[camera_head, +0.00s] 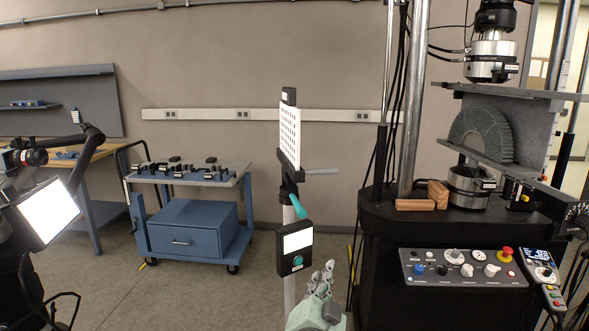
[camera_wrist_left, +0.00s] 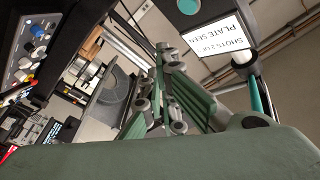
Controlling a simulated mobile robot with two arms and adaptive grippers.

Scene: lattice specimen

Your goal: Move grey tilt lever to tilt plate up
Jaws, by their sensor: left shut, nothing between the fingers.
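A white plate with dark dots (camera_head: 290,138) stands nearly upright on top of a slim stand. The grey tilt lever (camera_head: 321,171) sticks out to the right just below the plate, about level. A teal handle (camera_head: 298,206) angles out of the stand beneath it. My left gripper (camera_head: 328,268) is shut and empty, low in front of the stand and well below the grey lever. In the left wrist view the shut fingers (camera_wrist_left: 168,90) point up the picture, and I cannot make out the grey lever there. My right gripper is not in view.
A black box with a white label and teal button (camera_head: 295,250) is on the stand, close to my left gripper. A testing machine (camera_head: 420,225) with a control panel (camera_head: 463,268) stands right. A blue-grey cart (camera_head: 195,235) and bright light panel (camera_head: 48,211) are left.

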